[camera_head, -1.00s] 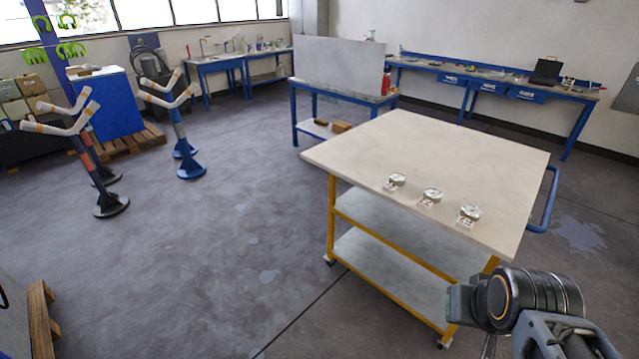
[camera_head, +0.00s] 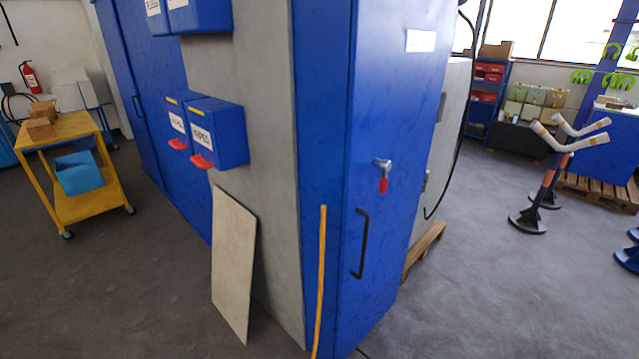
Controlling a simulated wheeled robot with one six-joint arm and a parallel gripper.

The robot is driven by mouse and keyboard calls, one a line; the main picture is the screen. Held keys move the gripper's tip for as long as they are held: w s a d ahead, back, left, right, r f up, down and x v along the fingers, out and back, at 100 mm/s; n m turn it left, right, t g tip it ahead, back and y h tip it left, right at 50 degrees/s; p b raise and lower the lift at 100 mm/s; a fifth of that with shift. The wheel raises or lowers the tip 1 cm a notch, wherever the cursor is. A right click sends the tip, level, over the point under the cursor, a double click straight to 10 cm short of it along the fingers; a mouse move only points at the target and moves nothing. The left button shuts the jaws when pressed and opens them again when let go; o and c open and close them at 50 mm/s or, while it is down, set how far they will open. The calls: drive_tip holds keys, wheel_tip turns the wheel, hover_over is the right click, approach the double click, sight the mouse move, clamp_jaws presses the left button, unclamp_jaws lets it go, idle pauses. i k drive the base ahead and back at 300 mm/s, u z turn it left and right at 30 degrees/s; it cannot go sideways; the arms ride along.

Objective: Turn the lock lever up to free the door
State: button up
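A lock lever (camera_head: 383,176) with a red grip sits on the narrow door (camera_head: 375,130) of a tall blue cabinet. The lever's red end hangs down from its silver pivot. A black bar handle (camera_head: 361,243) is fixed on the same door below the lever. The door looks shut. My gripper is not in view.
A yellow strip (camera_head: 319,280) and a leaning board (camera_head: 232,262) are beside the cabinet at its left. Blue bins (camera_head: 216,132) stick out from the grey side wall. A yellow cart (camera_head: 75,150) stands far left. Open floor (camera_head: 480,270) lies to the right, with Y-topped stands (camera_head: 545,180) beyond.

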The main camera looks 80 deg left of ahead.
sight(385, 166)
drive_tip(key=u, duration=2.45)
